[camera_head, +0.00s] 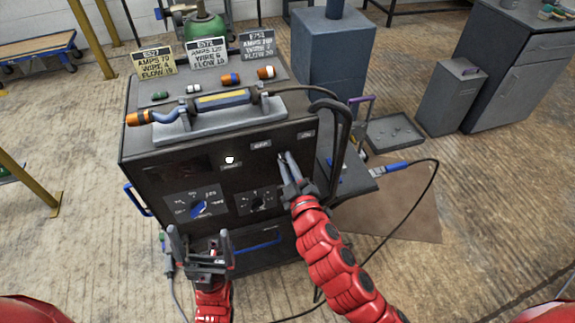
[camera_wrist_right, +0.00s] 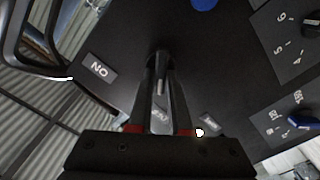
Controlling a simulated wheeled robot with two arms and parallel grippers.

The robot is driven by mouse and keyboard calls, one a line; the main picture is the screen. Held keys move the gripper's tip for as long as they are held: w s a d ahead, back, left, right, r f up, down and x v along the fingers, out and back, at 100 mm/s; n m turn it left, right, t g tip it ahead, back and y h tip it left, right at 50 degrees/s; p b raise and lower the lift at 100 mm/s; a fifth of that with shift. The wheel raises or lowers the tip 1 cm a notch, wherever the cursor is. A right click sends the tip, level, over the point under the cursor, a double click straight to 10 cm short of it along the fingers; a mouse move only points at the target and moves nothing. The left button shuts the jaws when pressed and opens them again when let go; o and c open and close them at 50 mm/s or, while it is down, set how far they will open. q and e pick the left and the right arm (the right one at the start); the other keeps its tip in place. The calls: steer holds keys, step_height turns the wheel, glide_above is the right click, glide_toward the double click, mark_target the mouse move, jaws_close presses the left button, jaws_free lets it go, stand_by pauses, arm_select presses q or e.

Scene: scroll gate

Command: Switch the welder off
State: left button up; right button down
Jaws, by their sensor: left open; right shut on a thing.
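The welder (camera_head: 150,171) is a dark box with a black front panel. An OFF label (camera_head: 261,145) and an ON label (camera_head: 306,134) sit near the panel's upper right. My right gripper (camera_head: 285,158) is at the panel just below these labels. In the right wrist view it is shut on a small grey switch lever (camera_wrist_right: 160,86). The switch's base is mostly hidden by the fingers. My left gripper (camera_head: 200,250) is open and empty, low before the panel's left side.
A small white lamp (camera_head: 230,160) shows bright on the panel. A left dial (camera_head: 196,204) and a right dial (camera_head: 257,201) sit lower. A torch (camera_head: 215,99) rests on the welder's top, before three signs (camera_head: 208,53). A black cable hangs at the right.

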stand_by(0.4)
steer(key=c, duration=0.8)
jaws_free()
steer(key=shift+c, duration=0.2)
steer(key=shift+s+d+f, duration=0.15)
steer(key=shift+s, duration=0.35)
steer(key=p+v, duration=0.4)
steer(key=v, duration=1.2)
steer(key=shift+s+r, duration=0.2)
